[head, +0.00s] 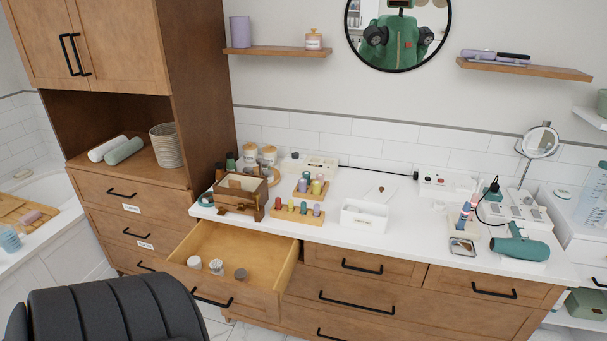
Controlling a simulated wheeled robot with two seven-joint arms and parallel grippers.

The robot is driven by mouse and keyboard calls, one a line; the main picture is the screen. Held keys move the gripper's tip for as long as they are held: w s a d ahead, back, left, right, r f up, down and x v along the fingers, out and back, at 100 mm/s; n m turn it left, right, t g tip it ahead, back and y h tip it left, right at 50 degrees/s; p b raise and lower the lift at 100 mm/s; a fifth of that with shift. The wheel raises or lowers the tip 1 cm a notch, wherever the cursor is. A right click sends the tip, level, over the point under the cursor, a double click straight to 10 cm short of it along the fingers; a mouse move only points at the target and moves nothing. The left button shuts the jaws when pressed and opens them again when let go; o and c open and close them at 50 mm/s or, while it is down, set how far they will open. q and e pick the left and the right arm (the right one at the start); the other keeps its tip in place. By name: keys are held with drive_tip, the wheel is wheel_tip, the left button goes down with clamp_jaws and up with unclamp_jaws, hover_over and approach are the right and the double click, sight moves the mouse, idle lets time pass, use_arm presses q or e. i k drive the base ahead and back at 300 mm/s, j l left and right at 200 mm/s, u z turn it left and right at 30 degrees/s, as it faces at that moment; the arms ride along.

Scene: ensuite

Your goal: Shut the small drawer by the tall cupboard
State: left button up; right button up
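The small drawer (243,243) next to the tall cupboard (190,60) is pulled well out from under the left end of the white counter. The lower left of the drawer front is partly hidden by a black ribbed shape. Neither of my grippers is in view.
The black ribbed shape (110,308), like a chair back, stands in front at lower left. The counter (335,232) holds a wooden box (240,195), bottles, a white tray (365,215) and a green hair dryer (520,246). The other drawers, such as the middle one (362,262), look shut.

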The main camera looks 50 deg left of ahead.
sight(271, 260)
drive_tip(key=u, duration=2.25)
